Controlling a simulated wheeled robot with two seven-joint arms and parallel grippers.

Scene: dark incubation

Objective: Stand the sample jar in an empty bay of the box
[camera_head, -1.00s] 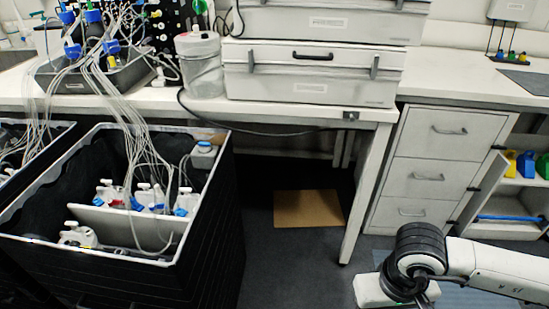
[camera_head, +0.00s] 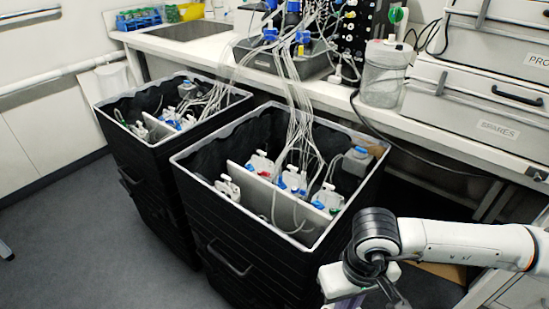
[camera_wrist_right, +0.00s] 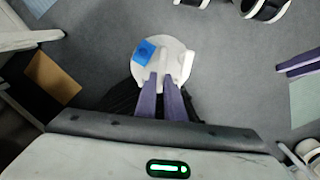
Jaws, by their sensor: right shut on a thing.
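In the right wrist view, the sample jar (camera_wrist_right: 176,66) is white and rounded with a blue cap (camera_wrist_right: 147,50). My right gripper (camera_wrist_right: 164,82) is shut on it with its purple fingers. The jar hangs over grey floor and is not visible in the head view. There, my right arm enters from the right, its gripper cut off at the bottom edge, right of the near black box (camera_head: 188,276). This box has a white divider (camera_head: 262,192), several white jars (camera_head: 292,180) with tubes, and dark open space. My left gripper is out of view.
A second black box (camera_head: 150,148) with jars and tubes stands to the left. Thin tubes (camera_head: 298,110) run from the bench into both boxes. The white bench (camera_head: 440,118) carries a clear canister (camera_head: 383,75) and cases (camera_head: 480,115).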

